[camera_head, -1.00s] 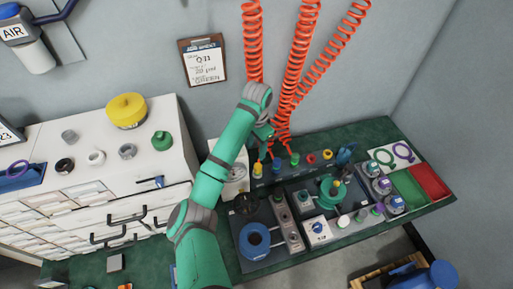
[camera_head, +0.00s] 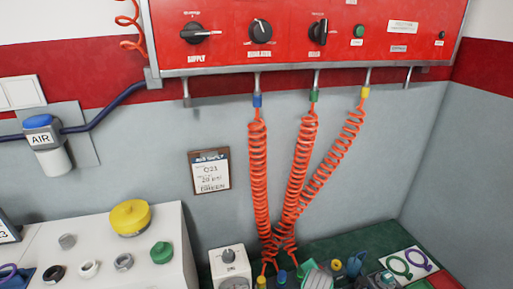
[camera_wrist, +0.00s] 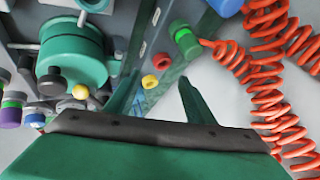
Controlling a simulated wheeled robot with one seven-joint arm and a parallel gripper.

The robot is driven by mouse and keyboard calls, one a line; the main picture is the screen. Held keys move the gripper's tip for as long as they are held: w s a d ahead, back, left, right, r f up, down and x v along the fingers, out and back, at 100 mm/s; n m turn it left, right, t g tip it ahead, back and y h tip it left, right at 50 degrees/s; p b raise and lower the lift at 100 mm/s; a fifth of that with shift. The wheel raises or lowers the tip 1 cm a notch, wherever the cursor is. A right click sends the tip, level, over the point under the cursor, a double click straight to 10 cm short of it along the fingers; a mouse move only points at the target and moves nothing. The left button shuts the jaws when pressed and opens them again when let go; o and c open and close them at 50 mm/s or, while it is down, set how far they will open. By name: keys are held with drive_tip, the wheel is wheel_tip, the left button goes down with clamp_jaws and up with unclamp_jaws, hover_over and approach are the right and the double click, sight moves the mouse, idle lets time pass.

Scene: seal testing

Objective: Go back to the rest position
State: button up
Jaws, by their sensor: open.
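My gripper (camera_wrist: 157,95) shows in the wrist view with its two dark green fingers spread apart and nothing between them. A green connector (camera_wrist: 184,38) on a coiled red hose (camera_wrist: 265,75) is near the right finger. A round teal fixture (camera_wrist: 72,58) is on the left. In the head view only a small teal piece of my arm shows at the bottom edge; my gripper cannot be made out there.
A red panel (camera_head: 370,40) with black knobs spans the top of the head view. Coiled orange hoses (camera_head: 258,170) hang from it to the bench. A clipboard (camera_head: 209,172) hangs on the wall. A white cabinet (camera_head: 100,235) with a yellow container (camera_head: 130,218) is on the left.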

drive_tip(key=s+d+t, duration=0.1)
drive_tip(key=s+d, duration=0.1)
drive_tip(key=s+d+r+t+h, duration=0.1)
drive_tip(key=s+d, duration=0.1)
drive_tip(key=d, duration=0.1)
drive_tip(key=s+d+r+m+t, duration=0.1)
drive_tip(key=s+d, duration=0.1)
drive_tip(key=s, duration=0.1)
drive_tip(key=shift+d+t, duration=0.2)
drive_tip(key=shift+t, duration=0.1)
drive_tip(key=s+r+t+h, duration=0.1)
drive_tip(key=s+r+t, duration=0.2)
drive_tip(key=s, duration=0.5)
drive_tip(key=s+a+r+n+y, duration=0.2)
drive_tip(key=s+a+n, duration=0.4)
drive_tip(key=s+a, duration=0.8)
drive_tip(key=s+a+r+n+t+y, duration=0.1)
drive_tip(key=s+a+n, duration=0.6)
drive_tip(key=s+a, duration=0.8)
drive_tip(key=s+r+y, duration=0.1)
drive_tip(key=s, duration=0.1)
drive_tip(key=shift+s+a+r+y, duration=0.3)
drive_tip(key=shift+r, duration=0.1)
